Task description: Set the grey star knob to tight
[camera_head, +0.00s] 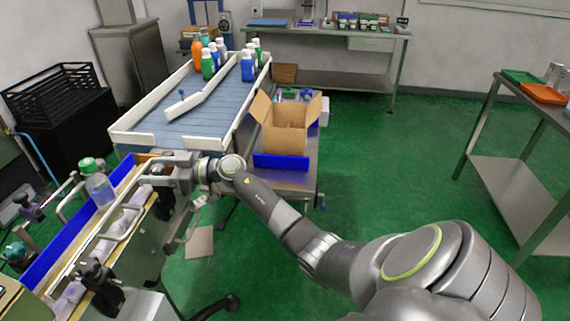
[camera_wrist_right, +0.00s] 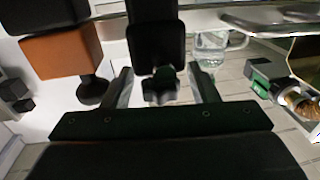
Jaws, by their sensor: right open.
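The grey star knob (camera_wrist_right: 160,88) shows in the right wrist view, below a dark block at the top centre. My right gripper (camera_wrist_right: 161,90) is open, with one finger on each side of the knob and a visible gap on both sides. In the head view my right gripper (camera_head: 168,172) is at the right edge of the sleeve applicator (camera_head: 122,222). I cannot make out the star knob in the head view, and its setting marks do not show. My left gripper is not in view.
A clear bottle with a green cap (camera_head: 100,186) stands on the applicator beside a blue rail (camera_head: 62,247). A conveyor (camera_head: 190,110) with several bottles is behind. An open cardboard box (camera_head: 285,130) stands right of it. An orange block (camera_wrist_right: 62,52) is left of the gripper.

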